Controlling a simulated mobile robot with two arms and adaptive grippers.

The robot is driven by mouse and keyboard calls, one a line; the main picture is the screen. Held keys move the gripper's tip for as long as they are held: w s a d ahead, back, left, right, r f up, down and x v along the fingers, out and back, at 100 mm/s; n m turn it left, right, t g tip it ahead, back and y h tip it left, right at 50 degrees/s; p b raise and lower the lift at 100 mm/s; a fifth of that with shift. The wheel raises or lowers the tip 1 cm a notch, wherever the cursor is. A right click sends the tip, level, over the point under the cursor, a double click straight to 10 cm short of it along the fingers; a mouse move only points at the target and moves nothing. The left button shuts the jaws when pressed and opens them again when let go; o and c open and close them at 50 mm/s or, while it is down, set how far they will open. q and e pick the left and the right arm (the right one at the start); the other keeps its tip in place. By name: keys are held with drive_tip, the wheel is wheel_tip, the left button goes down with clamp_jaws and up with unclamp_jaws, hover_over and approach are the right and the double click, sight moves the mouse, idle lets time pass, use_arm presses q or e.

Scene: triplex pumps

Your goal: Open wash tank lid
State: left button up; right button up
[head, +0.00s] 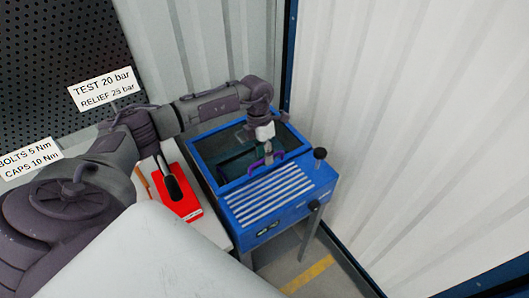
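The blue wash tank (288,212) stands against the corrugated wall, right of centre. Its lid (214,172), a blue frame around a dark see-through pane, appears to lie down over the tank top. My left arm hides part of the lid's far edge. My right gripper is out of view.
A red mat (189,207) with a black item (173,187) lies on a white bench left of the tank. A black knob (320,154) stands at the tank's right side. A dark perforated panel and sign plates are at the upper left. A corrugated wall closes the right.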

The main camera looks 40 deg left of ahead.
use_arm(q)
drive_tip(key=c, duration=0.7)
clamp_jaws()
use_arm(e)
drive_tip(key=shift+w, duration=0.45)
use_arm(q)
drive_tip(key=shift+r, duration=0.1)
